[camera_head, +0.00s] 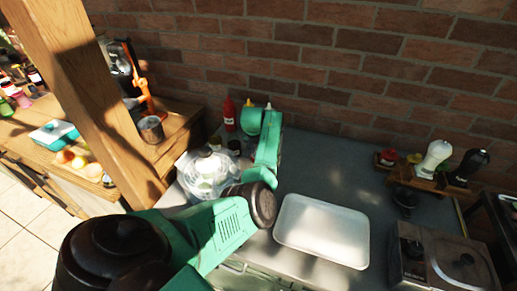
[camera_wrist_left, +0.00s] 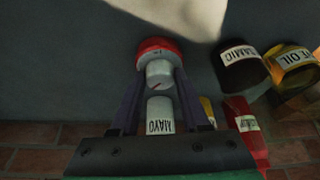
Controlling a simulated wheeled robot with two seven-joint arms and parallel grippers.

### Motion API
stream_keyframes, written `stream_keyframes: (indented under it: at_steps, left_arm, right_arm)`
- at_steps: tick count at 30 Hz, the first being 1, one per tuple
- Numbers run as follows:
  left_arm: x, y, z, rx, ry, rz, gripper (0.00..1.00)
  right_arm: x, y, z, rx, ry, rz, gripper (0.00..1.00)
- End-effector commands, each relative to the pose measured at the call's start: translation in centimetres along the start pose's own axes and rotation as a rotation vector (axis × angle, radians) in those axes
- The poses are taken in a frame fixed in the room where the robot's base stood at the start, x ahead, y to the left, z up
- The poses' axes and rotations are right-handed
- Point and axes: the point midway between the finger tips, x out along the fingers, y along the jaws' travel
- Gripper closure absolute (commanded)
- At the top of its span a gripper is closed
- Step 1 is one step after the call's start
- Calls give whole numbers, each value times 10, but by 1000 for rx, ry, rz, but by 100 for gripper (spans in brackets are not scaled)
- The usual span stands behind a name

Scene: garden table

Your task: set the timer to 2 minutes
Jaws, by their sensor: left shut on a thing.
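The timer (camera_wrist_left: 153,48) shows in the left wrist view as a round red body with a white knob (camera_wrist_left: 158,74) that has a small dark mark. Its scale is too small to read. My left gripper (camera_wrist_left: 160,80) is shut on the white knob, one dark finger on each side of it. In the head view my green left arm reaches over the counter toward the wall and hides the timer and the fingertips. My right gripper is in neither view.
A glass bowl (camera_head: 207,172) and an empty metal tray (camera_head: 322,230) lie on the grey counter. A wooden post (camera_head: 95,90) rises at left.

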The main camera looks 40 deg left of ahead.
Motion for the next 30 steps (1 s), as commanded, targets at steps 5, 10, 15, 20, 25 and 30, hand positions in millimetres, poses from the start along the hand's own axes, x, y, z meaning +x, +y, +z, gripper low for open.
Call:
stream_keyframes:
  at_steps: [5,10,15,20,25,30]
  left_arm:
    - [-1,0,-1,-1,3,-2,47]
    - [0,0,-1,-1,2,-1,25]
    - [0,0,0,-1,1,-1,25]
    - [-8,0,-1,-1,3,-1,25]
    - [-38,0,-1,-2,7,-1,25]
    - [-89,0,0,-4,9,0,25]
  right_arm:
    - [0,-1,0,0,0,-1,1]
    - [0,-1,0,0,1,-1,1]
    - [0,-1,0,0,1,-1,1]
    - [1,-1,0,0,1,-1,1]
    - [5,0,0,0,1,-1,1]
    - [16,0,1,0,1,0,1]
